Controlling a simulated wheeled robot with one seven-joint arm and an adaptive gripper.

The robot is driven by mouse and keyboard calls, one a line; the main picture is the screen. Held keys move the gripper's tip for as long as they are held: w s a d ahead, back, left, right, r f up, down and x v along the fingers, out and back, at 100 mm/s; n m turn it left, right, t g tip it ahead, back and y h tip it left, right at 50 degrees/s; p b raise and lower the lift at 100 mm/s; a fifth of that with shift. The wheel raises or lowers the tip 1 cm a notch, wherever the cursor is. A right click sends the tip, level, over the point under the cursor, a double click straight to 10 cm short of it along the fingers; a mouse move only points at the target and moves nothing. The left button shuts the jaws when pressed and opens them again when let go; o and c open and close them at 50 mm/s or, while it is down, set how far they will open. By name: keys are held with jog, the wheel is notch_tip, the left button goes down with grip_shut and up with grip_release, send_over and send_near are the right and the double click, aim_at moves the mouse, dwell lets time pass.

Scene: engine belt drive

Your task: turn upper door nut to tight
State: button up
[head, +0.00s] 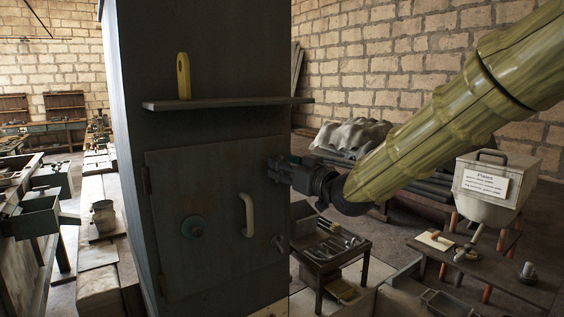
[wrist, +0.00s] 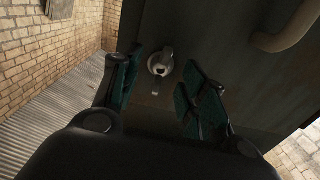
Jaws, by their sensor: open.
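A grey metal door (head: 215,270) fills the front of a dark cabinet. In the wrist view a small grey nut (wrist: 161,62), the upper door nut, sits on the dark door face with a short lug pointing down. My gripper (wrist: 159,78) is open, its green-padded fingers on either side of the nut with gaps showing; contact is not visible. In the head view my gripper (head: 276,167) is at the door's upper right edge and hides this nut. A lower nut (head: 279,243) shows on the door's right edge below.
A pale curved handle (head: 247,214) stands out from the door left of my gripper; it shows in the wrist view (wrist: 289,30). Above, a shelf (head: 225,102) holds a yellow object (head: 183,77). A tool table (head: 327,250) stands right.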

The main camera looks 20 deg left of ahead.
jog(key=shift+w+a, duration=0.45)
jog(key=shift+a, duration=0.15)
grip_shut()
